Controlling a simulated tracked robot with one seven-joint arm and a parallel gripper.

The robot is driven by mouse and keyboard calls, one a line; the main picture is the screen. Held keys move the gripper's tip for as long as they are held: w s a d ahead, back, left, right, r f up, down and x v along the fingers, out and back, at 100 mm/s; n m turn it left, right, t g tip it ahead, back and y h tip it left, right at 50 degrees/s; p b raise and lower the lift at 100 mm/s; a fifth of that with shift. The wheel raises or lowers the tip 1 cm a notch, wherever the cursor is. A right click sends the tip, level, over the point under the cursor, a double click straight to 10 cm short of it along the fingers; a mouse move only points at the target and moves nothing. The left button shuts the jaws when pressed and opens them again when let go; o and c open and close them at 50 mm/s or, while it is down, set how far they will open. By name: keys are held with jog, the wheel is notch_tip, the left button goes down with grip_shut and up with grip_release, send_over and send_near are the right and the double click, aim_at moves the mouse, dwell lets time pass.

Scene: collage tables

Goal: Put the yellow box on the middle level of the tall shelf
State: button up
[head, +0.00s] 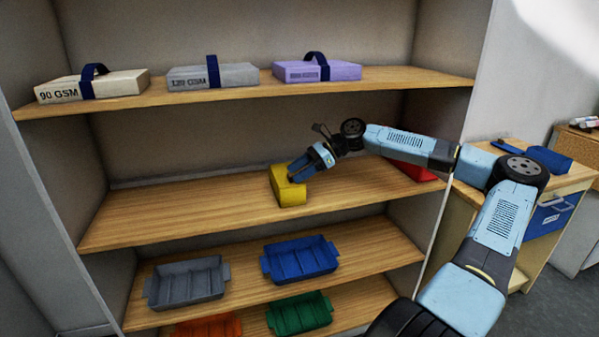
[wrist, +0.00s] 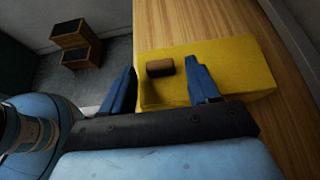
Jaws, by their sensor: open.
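The yellow box (head: 286,190) sits on the middle level (head: 180,208) of the tall shelf, near its front edge. In the wrist view the yellow box (wrist: 235,72) rests on the wooden board, with a small brown handle or knob (wrist: 160,68) on its face. My gripper (head: 295,172) is at the box in the head view. In the wrist view its two blue fingers (wrist: 160,88) are apart, one on each side of the brown part. I cannot tell whether the fingers touch the box.
A red object (head: 413,171) lies right of the box on the same level, partly behind my arm. Packs with blue straps, such as the purple one (head: 317,71), stand on the level above. Trays, such as the blue one (head: 299,259), stand below. The middle level's left part is clear.

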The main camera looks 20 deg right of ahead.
jog(key=v, duration=1.1)
jog(key=shift+d+r, duration=0.2)
jog(key=shift+d, duration=0.1)
